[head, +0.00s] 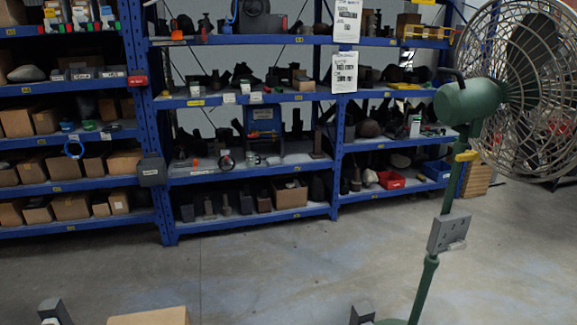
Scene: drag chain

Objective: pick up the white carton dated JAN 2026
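No white carton with a readable JAN 2026 date shows in the head view. Small white items that may be cartons stand on the shelves: one on the right bay's middle shelf (415,127) and two on the shelf above the blue stand, one of them here (228,98). Their print is too small to read. Grey tips at the bottom edge look like parts of my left gripper (55,311) and my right gripper (362,313). Both are cut off by the frame, far from the shelves, and their opening is hidden.
Blue shelving (250,220) full of dark parts and cardboard boxes spans the back. A green pedestal fan (468,101) stands at right, its pole (425,285) near the front. A cardboard box (150,317) is cut off at the bottom edge. The concrete floor (270,270) between is clear.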

